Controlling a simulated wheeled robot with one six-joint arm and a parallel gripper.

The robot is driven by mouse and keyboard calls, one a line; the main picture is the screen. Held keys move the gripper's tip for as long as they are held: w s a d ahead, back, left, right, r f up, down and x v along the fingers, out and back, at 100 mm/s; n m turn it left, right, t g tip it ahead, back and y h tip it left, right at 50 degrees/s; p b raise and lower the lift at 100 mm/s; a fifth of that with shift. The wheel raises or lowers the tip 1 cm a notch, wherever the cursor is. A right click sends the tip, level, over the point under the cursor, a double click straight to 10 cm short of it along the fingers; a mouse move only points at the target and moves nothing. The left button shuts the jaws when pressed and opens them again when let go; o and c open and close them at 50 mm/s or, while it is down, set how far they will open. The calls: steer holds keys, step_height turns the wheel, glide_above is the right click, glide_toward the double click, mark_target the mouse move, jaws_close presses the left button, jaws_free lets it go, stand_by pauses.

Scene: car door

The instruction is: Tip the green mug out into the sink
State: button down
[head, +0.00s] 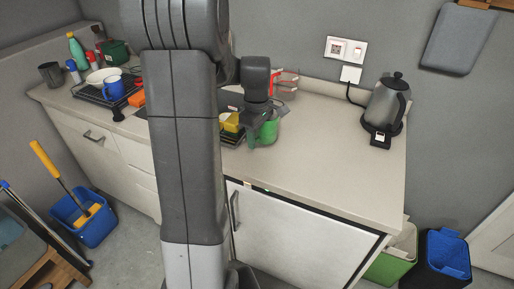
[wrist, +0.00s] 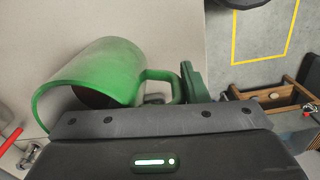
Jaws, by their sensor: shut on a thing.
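The green mug (head: 268,131) is below my gripper (head: 261,112) near the front middle of the counter. In the wrist view the mug (wrist: 105,72) shows large, its rim toward the lower left and something dark brown inside. Its handle is at my gripper (wrist: 172,92), which is shut on it. Whether the mug touches the counter, and how far it tilts, I cannot tell. I cannot clearly make out the sink; my arm hides the middle of the counter in the head view.
A yellow sponge (head: 230,122) sits just left of the mug, by a dark rack. A kettle (head: 385,103) stands at the right. A blue mug (head: 112,87) and a bottle (head: 77,50) stand at the left. The counter (head: 325,145) right of the mug is clear.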

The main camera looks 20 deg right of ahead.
steer(key=shift+r, duration=1.9)
